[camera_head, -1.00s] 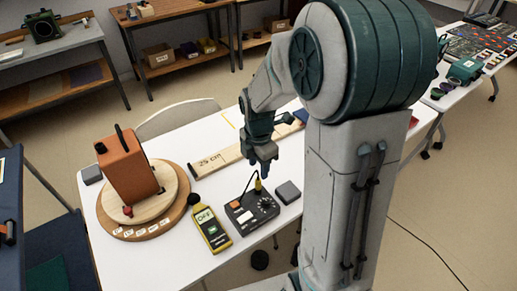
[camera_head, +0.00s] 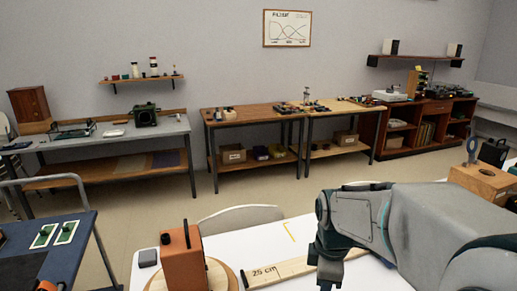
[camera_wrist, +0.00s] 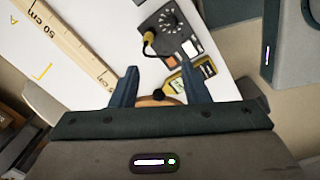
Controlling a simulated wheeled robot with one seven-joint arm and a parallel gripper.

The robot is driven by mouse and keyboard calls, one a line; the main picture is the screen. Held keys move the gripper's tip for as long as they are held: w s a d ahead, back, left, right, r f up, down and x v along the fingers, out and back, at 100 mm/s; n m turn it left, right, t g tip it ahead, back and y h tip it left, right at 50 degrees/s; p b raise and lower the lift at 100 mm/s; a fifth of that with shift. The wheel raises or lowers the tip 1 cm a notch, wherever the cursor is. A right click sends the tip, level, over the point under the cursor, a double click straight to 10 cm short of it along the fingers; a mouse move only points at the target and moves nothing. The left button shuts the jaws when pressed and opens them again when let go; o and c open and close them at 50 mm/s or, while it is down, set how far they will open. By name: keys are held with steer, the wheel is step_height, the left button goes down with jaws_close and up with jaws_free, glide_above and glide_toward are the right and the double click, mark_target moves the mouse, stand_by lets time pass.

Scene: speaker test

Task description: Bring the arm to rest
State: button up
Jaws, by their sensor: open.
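My gripper (camera_wrist: 160,71) is open in the wrist view, with nothing held between its two dark fingers. It hangs over the white table (camera_wrist: 118,55). Beyond its fingertips lie a black box with a dial (camera_wrist: 168,22) and a yellow meter (camera_wrist: 200,70), apart from the fingers as far as I can tell. A wooden ruler (camera_wrist: 68,38) lies to the left. The orange speaker box (camera_head: 183,265) stands on a round wooden turntable (camera_head: 218,272) left of my arm.
The ruler (camera_head: 290,270) also shows beside my arm in the head view. A chair (camera_head: 240,218) stands behind the table. A blue table (camera_head: 60,245) is at left, and workbenches (camera_head: 255,115) line the wall. Open floor lies between.

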steer(key=s+r+m+t, duration=0.2)
steer(key=s+m, duration=0.8)
steer(key=m, duration=0.5)
steer(key=shift+m, duration=0.3)
